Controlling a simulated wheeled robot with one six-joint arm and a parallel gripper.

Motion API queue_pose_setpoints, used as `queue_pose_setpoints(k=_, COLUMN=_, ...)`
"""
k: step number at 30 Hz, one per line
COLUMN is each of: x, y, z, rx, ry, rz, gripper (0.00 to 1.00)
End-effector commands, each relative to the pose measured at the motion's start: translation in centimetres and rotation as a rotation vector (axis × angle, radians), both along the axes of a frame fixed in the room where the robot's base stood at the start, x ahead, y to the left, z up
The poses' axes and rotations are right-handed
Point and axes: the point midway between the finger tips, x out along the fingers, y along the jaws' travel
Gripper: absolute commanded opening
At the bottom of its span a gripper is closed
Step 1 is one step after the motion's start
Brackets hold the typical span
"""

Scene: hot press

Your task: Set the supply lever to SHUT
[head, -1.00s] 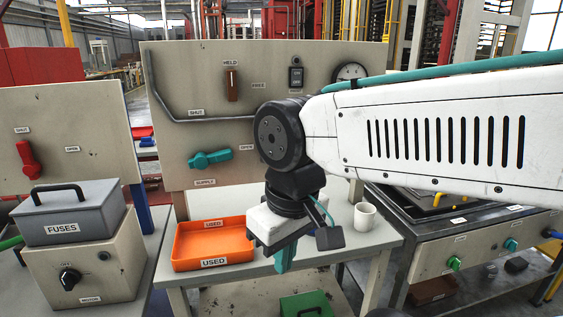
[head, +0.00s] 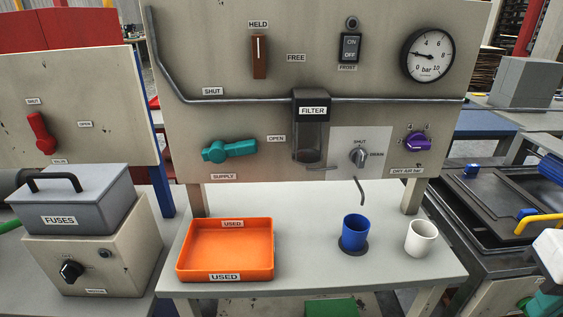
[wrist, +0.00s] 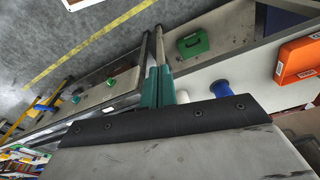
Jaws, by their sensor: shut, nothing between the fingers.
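The supply lever (head: 229,150) is a teal handle on the beige panel, above the SUPPLY label (head: 223,177). It lies nearly level, its arm pointing right toward the OPEN label (head: 276,139). The SHUT label (head: 212,91) is above the lever. My gripper (wrist: 152,31) shows in the wrist view with its teal and grey fingers together and empty, over the bench and floor. In the head view only a white and teal piece of my arm's end shows at the lower right edge, well away from the lever. The lever is not seen in the wrist view.
The orange USED tray (head: 226,273), a blue cup (head: 355,232) and a white cup (head: 421,238) stand on the bench below the panel. The filter (head: 311,130) and a grey pipe (head: 240,101) stick out near the lever. A red lever (head: 40,133) is on the left panel.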

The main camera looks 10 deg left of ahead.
Motion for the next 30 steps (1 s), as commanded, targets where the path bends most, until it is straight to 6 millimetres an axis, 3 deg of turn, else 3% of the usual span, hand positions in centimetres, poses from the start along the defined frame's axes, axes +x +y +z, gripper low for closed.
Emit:
queue_pose_setpoints(k=11, x=0.2, y=0.4, z=-0.3, rx=-0.004, ry=0.018, rz=0.027, gripper=0.0)
queue_pose_setpoints(k=17, x=1.3, y=2.2, z=-2.9, rx=-0.107, ry=0.17, rz=0.248, gripper=0.0)
queue_pose_setpoints(k=23, x=4.2, y=3.1, z=-6.1, rx=-0.464, ry=0.373, rz=0.653, gripper=0.0)
queue_pose_setpoints(k=26, x=6.8, y=3.8, z=-7.0, rx=-0.699, ry=0.442, rz=0.877, gripper=0.0)
queue_pose_setpoints(k=30, x=11.6, y=6.9, z=-7.6, rx=-1.085, ry=0.489, rz=1.209, gripper=0.0)
